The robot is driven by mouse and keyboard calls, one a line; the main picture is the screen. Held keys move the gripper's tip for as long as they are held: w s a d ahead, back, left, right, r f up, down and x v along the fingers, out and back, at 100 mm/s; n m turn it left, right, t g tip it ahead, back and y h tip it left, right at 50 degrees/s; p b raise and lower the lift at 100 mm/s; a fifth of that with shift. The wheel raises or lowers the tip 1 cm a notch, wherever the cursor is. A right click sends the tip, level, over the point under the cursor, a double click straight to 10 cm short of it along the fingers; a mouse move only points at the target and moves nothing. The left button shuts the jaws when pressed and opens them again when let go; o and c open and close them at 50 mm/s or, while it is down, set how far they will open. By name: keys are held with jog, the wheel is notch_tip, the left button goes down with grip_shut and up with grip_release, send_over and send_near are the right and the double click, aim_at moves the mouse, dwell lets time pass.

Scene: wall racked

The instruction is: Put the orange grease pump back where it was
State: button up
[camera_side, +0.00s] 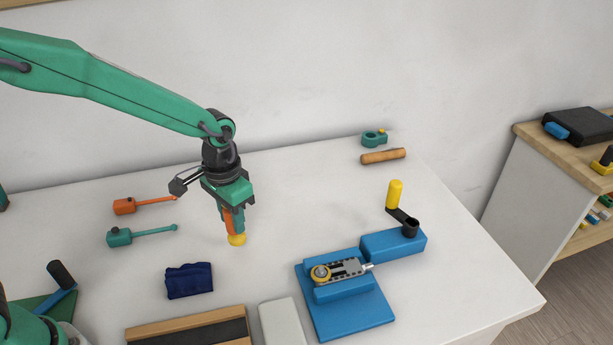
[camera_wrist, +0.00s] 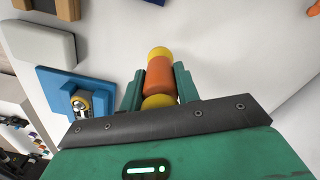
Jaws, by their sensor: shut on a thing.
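The orange grease pump (camera_side: 228,219) is a short orange cylinder with yellow ends. My gripper (camera_side: 233,214) is shut on it, pointing down over the middle of the white table. In the side view the pump's yellow lower end is at or just above the tabletop; I cannot tell whether it touches. In the wrist view the pump (camera_wrist: 160,78) sits between my two green fingers, with a yellow end showing on each side of the orange body. Part of its body is hidden by the fingers in the side view.
An orange tool with a thin rod (camera_side: 125,206) and a green one (camera_side: 119,237) lie left. A navy cloth (camera_side: 189,281), wood-edged tray (camera_side: 140,336) and pale block (camera_side: 282,322) lie in front. A blue fixture with a yellow-handled crank (camera_side: 348,314) stands right; a wooden handle (camera_side: 383,156) lies behind.

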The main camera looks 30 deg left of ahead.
jog(key=shift+w+a+f, duration=0.1)
jog(key=shift+f, duration=0.05)
jog(key=shift+f, duration=1.95)
jog(key=shift+f, duration=0.1)
jog(key=o, duration=1.1)
notch_tip(320, 180, up, 12)
